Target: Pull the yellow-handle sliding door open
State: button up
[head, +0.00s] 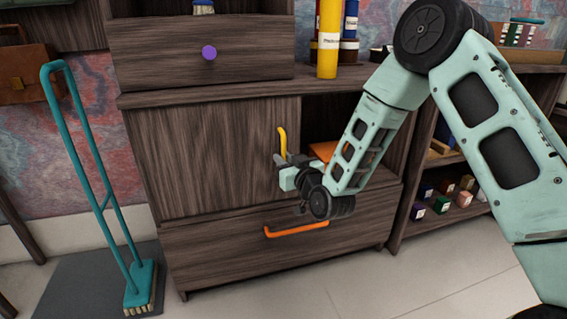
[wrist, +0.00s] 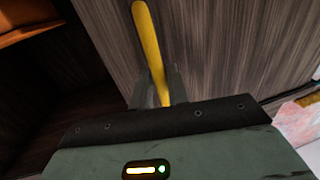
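The sliding door (head: 220,155) is a dark wood-grain panel covering the left part of the cabinet front. Its upright yellow handle (head: 282,142) is near the panel's right edge. To the right of the panel, the dark cabinet interior shows. My gripper (head: 281,160) is at the lower part of the handle. In the wrist view, the yellow handle (wrist: 150,45) runs down between my two fingers (wrist: 160,90), which sit close on both sides of it. The lower end of the handle is hidden behind the gripper body.
Below the door is a drawer with an orange handle (head: 296,229); above is a drawer with a purple knob (head: 209,53). An orange object (head: 323,151) lies inside the cabinet. A teal broom (head: 100,200) stands at left. Shelves with small boxes (head: 463,199) are at right.

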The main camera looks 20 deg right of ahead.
jog(key=shift+w, duration=0.4)
grip_shut()
jog(key=d+p, duration=0.3)
jog(key=d, duration=3.4)
jog(key=shift+d, duration=0.15)
grip_release()
jog(key=shift+s, duration=0.15)
jog(key=s+d+p, duration=0.3)
jog(key=s+p, duration=0.2)
jog(key=s, duration=1.2)
jog(key=shift+d, duration=0.2)
